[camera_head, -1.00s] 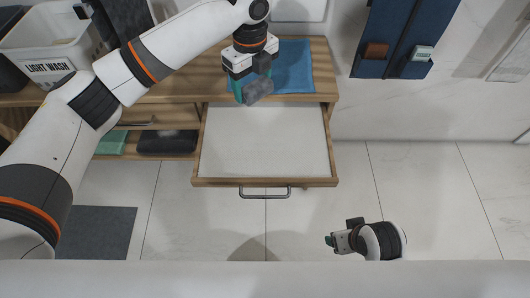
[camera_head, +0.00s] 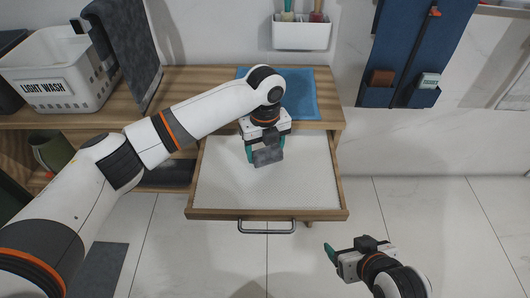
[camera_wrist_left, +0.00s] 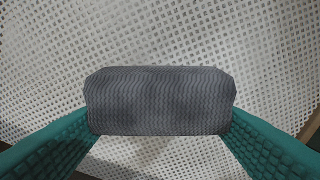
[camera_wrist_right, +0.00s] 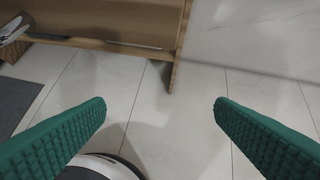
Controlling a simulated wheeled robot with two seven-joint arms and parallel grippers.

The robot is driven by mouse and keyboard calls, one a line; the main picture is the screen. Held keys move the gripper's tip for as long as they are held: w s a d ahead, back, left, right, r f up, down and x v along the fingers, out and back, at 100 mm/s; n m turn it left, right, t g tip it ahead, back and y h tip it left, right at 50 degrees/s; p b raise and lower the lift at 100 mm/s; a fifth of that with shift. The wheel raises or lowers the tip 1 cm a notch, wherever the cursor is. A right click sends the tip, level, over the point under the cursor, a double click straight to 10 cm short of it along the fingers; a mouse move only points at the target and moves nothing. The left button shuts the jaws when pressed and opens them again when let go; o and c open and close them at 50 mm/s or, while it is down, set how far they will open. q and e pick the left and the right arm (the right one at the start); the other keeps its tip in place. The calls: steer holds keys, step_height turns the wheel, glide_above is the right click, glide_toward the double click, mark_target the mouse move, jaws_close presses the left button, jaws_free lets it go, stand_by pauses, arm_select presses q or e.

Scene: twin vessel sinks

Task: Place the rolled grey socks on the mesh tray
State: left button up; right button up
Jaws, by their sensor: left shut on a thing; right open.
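The rolled grey socks (camera_head: 268,157) are between the teal fingers of my left gripper (camera_head: 265,152), which is shut on them. In the left wrist view the grey roll (camera_wrist_left: 160,101) lies crosswise between both fingertips, with white mesh behind it. The mesh tray (camera_head: 225,190) is a pulled-out, wood-framed tray with a pale perforated bottom. The socks are over its back middle part; whether they touch the mesh I cannot tell. My right gripper (camera_head: 332,254) is open and empty, in front of the tray's right corner; its spread fingers show in the right wrist view (camera_wrist_right: 160,108).
A wooden counter (camera_head: 190,88) with a blue cloth (camera_head: 300,85) is behind the tray. A white basket (camera_head: 60,75) and a hanging grey towel (camera_head: 128,50) are at left. A blue wall organizer (camera_head: 415,50) hangs at right. The tray's front half is clear.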

arm_select(q)
steer(key=shift+f, duration=0.4)
arm_select(e)
steer(key=shift+w+a+r+t, duration=0.2)
steer(key=shift+w+r+t, duration=0.1)
steer(key=shift+w+t, duration=0.15)
arm_select(q)
steer(key=o, duration=0.9)
steer(key=shift+f, duration=0.1)
steer(key=shift+o, duration=0.2)
arm_select(e)
steer(key=shift+s+d+f+g, duration=0.1)
steer(key=shift+s+f+g, duration=0.05)
steer(key=shift+s+g, duration=0.1)
steer(key=shift+w, duration=0.1)
